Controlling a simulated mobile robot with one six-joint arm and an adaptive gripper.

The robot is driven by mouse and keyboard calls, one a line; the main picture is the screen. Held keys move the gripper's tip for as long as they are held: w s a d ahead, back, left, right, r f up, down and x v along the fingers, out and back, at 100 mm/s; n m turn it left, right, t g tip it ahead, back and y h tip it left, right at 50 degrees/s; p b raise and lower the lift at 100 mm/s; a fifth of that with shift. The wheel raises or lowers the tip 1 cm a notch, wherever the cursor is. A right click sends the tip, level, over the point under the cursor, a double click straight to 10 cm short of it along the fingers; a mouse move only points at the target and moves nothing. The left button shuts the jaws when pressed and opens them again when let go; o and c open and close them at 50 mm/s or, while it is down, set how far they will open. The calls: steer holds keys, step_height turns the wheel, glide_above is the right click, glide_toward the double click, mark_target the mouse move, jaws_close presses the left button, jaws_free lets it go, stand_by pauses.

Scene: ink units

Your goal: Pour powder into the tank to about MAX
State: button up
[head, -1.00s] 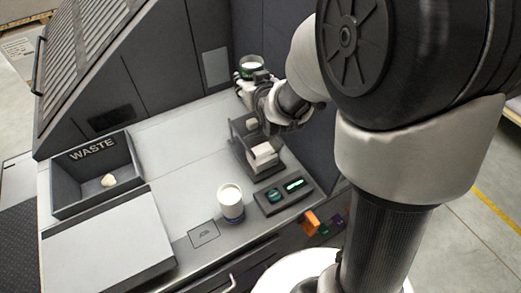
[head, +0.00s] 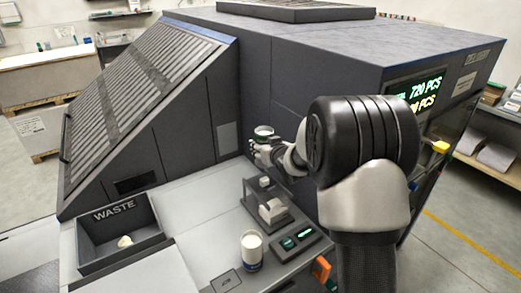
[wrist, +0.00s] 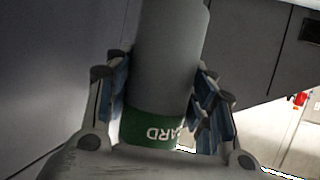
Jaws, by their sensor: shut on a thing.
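My gripper (head: 266,147) is shut on a grey cup with a green band (head: 263,132), and white contents show at its open top. It holds the cup roughly upright beside the dark machine wall, beyond the small rack. In the wrist view the cup (wrist: 168,60) stands between the fingers (wrist: 160,100), and part of a label reading "ARD" shows on the green band. I cannot make out a tank or a MAX mark.
A small dark rack (head: 270,222) with white blocks stands on the bench (head: 205,205). A button panel (head: 296,241) with a green display is beside it. A WASTE bin (head: 120,235) with a pale lump inside is at left. The large dark machine (head: 330,45) rises behind.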

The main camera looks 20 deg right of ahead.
steer(key=shift+s+a+f+b, duration=0.1)
steer(key=shift+s+a+b, duration=0.35)
steer(key=shift+s+b, duration=0.1)
steer(key=s+a+f+m+y, duration=0.1)
steer(key=s+a+f, duration=0.1)
steer(key=s+f, duration=0.2)
steer(key=s+a+f+m+g+y, duration=0.1)
steer(key=s+a+f+m, duration=0.1)
steer(key=s+f, duration=0.2)
steer(key=shift+s+a+b, duration=0.25)
steer(key=shift+s+b, duration=0.05)
steer(key=shift+s, duration=0.35)
steer(key=shift+f, duration=0.1)
stand_by(0.4)
steer(key=shift+w+d+r+m+y+p, duration=0.1)
steer(key=shift+d+r+m+y+p, duration=0.2)
steer(key=shift+p, duration=0.95)
steer(key=shift+f+m+y+p, duration=0.2)
steer(key=shift+m+y+p, duration=0.15)
steer(key=shift+p, duration=0.6)
